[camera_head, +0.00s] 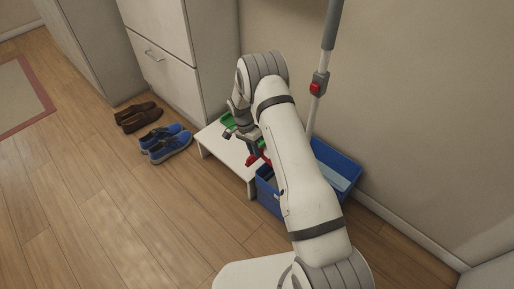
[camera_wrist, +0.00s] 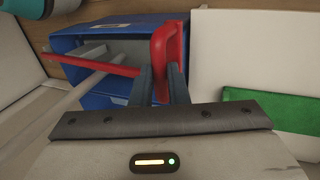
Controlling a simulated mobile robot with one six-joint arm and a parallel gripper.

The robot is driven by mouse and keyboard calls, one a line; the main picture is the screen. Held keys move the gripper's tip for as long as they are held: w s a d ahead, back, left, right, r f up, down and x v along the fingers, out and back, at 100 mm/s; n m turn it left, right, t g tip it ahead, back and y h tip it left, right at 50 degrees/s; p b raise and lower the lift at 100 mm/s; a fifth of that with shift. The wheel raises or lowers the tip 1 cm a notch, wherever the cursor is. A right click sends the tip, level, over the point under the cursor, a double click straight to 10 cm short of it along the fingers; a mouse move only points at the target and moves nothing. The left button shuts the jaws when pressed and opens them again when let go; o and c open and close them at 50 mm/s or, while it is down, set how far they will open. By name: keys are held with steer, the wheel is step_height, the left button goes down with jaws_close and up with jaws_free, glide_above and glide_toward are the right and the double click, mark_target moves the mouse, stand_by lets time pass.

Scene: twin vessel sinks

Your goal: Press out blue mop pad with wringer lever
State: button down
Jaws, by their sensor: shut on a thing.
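A blue bucket (camera_head: 268,198) stands on the floor against the wall, partly hidden behind my arm. It also shows in the wrist view (camera_wrist: 75,46). The red wringer lever (camera_wrist: 168,48) crosses the front of the bucket and ends in a thick red handle. My gripper (camera_wrist: 163,80) is shut on this handle; in the head view, my gripper (camera_head: 253,148) is above the bucket's left side, with the red lever (camera_head: 257,160) beside it. A mop pole (camera_head: 327,50) with a red button rises from the bucket. I cannot clearly make out the blue mop pad.
A low white bench (camera_head: 216,143) stands left of the bucket, with a green item (camera_wrist: 268,114) on it. Blue shoes (camera_head: 166,143) and brown shoes (camera_head: 138,116) sit on the floor to the left. Cabinets stand behind. The front floor is clear.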

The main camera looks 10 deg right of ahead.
steer(key=shift+w+a, duration=0.1)
steer(key=c, duration=1.4)
jaws_free()
steer(key=p+v, duration=0.2)
steer(key=v, duration=0.5)
steer(key=shift+r, duration=0.4)
steer(key=shift+w+a, duration=0.1)
